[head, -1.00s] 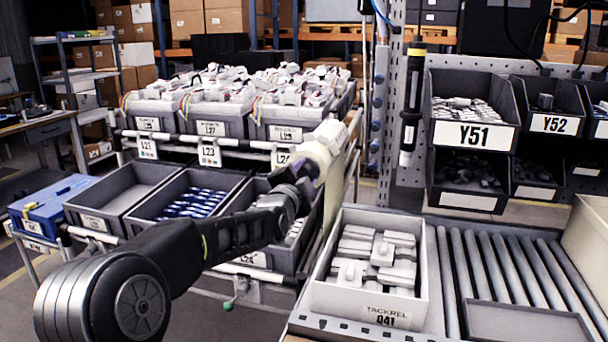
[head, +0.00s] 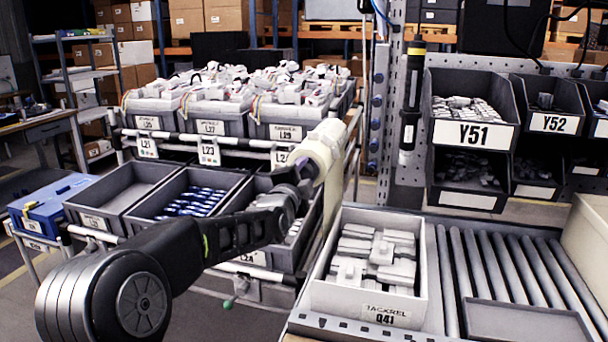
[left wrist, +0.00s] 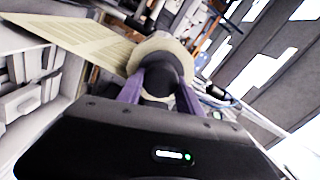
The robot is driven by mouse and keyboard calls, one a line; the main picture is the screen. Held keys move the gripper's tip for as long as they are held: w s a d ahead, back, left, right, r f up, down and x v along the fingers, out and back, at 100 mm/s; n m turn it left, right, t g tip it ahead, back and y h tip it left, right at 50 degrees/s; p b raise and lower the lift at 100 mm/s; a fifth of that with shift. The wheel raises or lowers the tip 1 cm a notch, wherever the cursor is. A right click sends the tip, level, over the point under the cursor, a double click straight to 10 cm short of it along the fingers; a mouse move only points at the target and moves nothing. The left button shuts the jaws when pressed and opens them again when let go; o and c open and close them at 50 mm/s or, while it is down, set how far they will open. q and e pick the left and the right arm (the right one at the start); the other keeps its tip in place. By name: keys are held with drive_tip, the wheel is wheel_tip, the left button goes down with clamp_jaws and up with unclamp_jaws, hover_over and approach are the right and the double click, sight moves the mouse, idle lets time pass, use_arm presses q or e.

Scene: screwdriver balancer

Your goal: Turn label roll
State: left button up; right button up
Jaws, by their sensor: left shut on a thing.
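The label roll (head: 322,150) is a cream-coloured cylinder in the middle of the head view, beside the metal post of the workstation. A strip of labels (head: 333,203) hangs down from it. My left gripper (head: 306,170) is at the near end of the roll and shut on it. In the left wrist view the two purple-grey fingers (left wrist: 158,88) close on the dark core of the roll, with the cream rim (left wrist: 155,46) around it. The label strip (left wrist: 75,38) stretches off to the left there. My right gripper is not in view.
A white bin (head: 418,300) with pale boxed parts stands right of my left arm. Grey roller conveyor (head: 500,262) lies further right. A hanging screwdriver (head: 411,100) is beside the post. Grey bins (head: 120,192) lie behind and left of my arm.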

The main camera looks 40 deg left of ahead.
use_arm(q)
drive_tip(key=o, duration=1.4)
drive_tip(key=shift+c, duration=0.2)
drive_tip(key=v, duration=0.7)
drive_tip(key=shift+s+d+b, duration=0.15)
drive_tip(key=shift+s+b, duration=0.2)
drive_tip(key=shift+s, duration=0.05)
